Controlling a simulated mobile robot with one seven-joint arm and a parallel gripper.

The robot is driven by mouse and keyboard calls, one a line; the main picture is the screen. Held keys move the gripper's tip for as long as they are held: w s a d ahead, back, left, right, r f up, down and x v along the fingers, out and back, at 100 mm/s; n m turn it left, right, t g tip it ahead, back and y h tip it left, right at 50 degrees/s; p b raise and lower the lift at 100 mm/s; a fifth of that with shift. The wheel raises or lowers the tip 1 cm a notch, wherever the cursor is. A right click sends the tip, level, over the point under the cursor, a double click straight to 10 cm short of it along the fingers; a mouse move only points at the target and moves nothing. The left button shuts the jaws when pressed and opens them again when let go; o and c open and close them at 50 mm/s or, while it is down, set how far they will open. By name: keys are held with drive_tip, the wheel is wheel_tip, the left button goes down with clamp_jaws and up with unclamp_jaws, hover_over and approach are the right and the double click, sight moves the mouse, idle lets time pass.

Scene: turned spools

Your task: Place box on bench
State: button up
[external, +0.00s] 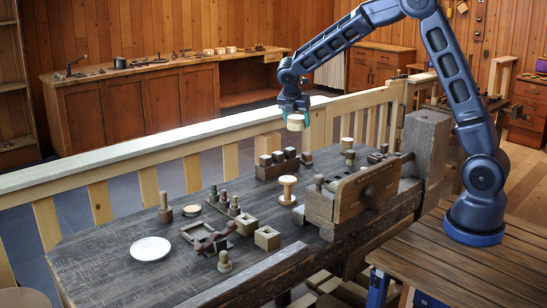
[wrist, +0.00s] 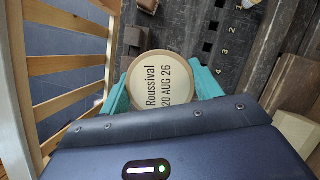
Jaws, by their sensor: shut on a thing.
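A small round pale wooden box (external: 295,123) hangs in the air, held by my gripper (external: 295,112). In the wrist view its lid (wrist: 161,80) reads "Roussival 20 AUG 26" and sits between two teal fingers (wrist: 160,92), which are shut on its sides. The bench (external: 110,270) is a dark, worn wooden top with a vise at its right. The box is above and apart from the bench, near its back edge by the railing. The underside of the box is hidden in the wrist view.
A pale railing (external: 190,137) runs behind the bench. On the bench are a white plate (external: 151,249), a turned spool (external: 287,190), wooden blocks (external: 267,238), a dark block rack (external: 278,165) and a vise (external: 365,190). The left front of the bench is largely clear.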

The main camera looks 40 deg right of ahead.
drive_tip(key=s+a+n+t+y, duration=0.2)
drive_tip(key=a+n, duration=0.6)
drive_tip(key=a, duration=3.3)
drive_tip(key=s+a+n+y, duration=0.1)
drive_tip(key=s+a+n, duration=0.1)
drive_tip(key=s+a, duration=0.8)
drive_tip(key=s+a+f+n+y, duration=0.1)
drive_tip(key=s+a+n, duration=0.35)
drive_tip(key=a, duration=0.85)
drive_tip(key=s+a+n+y, duration=0.1)
drive_tip(key=s+a, duration=0.9)
drive_tip(key=a, duration=0.2)
drive_tip(key=shift+t, duration=0.3)
drive_tip(key=f, duration=1.9)
drive_tip(key=shift+w+d+f, duration=0.15)
drive_tip(key=shift+d+f, duration=0.05)
drive_tip(key=shift+f, duration=0.15)
drive_tip(key=o, duration=1)
drive_tip(key=shift+c, duration=0.2)
